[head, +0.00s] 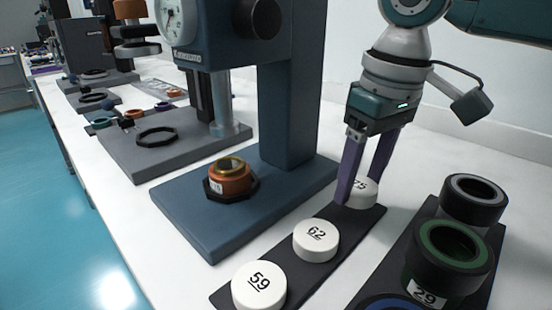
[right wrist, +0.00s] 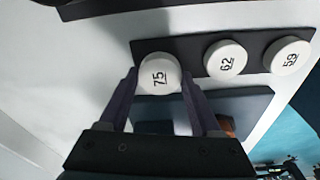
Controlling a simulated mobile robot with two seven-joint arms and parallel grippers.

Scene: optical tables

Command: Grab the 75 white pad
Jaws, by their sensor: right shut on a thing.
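The white pad marked 75 (head: 367,191) is a round disc at the far end of a dark strip (head: 333,252). It also shows in the right wrist view (right wrist: 159,73), between the purple fingers. My right gripper (head: 358,190) is shut on this pad, with one finger on each side. The pad is at or just above the strip; I cannot tell if it touches. The white pads marked 62 (head: 316,240) and 59 (head: 259,286) sit on the same strip, nearer the camera. My left gripper is not in view.
A blue-grey press stand (head: 205,225) with a dial gauge (head: 176,18) stands left of the strip, bearing an orange ring part (head: 230,177). Dark cylinders, one green-rimmed and marked 29 (head: 447,262), stand on a tray at the right. White table shows behind the gripper.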

